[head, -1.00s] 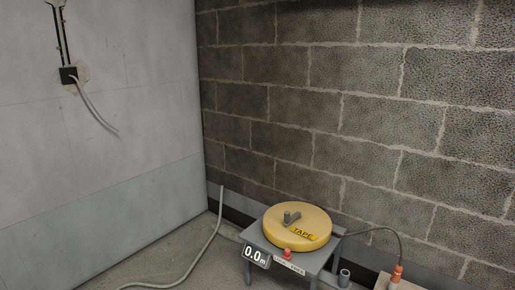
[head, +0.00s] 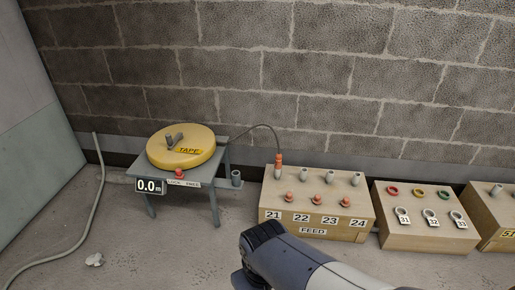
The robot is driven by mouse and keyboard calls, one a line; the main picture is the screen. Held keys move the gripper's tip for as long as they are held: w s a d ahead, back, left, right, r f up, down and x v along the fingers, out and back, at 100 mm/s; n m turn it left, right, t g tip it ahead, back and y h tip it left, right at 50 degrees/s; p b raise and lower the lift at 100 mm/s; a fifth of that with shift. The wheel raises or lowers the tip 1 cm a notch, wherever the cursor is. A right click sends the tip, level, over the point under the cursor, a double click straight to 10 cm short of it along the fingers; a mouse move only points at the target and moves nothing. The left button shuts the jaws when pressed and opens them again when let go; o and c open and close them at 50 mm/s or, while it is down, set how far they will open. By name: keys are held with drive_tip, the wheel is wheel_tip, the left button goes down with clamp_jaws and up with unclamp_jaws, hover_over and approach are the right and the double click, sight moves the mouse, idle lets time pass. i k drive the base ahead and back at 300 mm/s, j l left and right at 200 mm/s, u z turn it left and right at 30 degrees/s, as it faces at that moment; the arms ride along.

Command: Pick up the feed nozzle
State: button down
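The feed nozzle (head: 279,160) is a small orange piece at the end of a dark cable. It stands upright at the first grey stub, above the 21 label, on the wooden box marked FEED (head: 266,208). The cable (head: 262,127) arches from the yellow TAPE reel (head: 201,142) to the nozzle. Part of my arm shows at the bottom centre, in front of the FEED box. My gripper's fingers are not in the picture.
The reel sits on a grey table (head: 215,172) with a 0.0 m display (head: 150,186) and a red button (head: 179,174). A grey holder (head: 236,178) is beside it. Another wooden box (head: 400,236) stands right of the FEED box. A hose (head: 98,180) lies on the left floor.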

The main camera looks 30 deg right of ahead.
sight(278, 157)
drive_tip(key=i+l, duration=0.2)
drive_tip(key=i, duration=0.25)
drive_tip(key=i+l+u, duration=0.15)
drive_tip(key=i, duration=0.3)
drive_tip(key=i+l, duration=0.3)
drive_tip(key=i, duration=0.15)
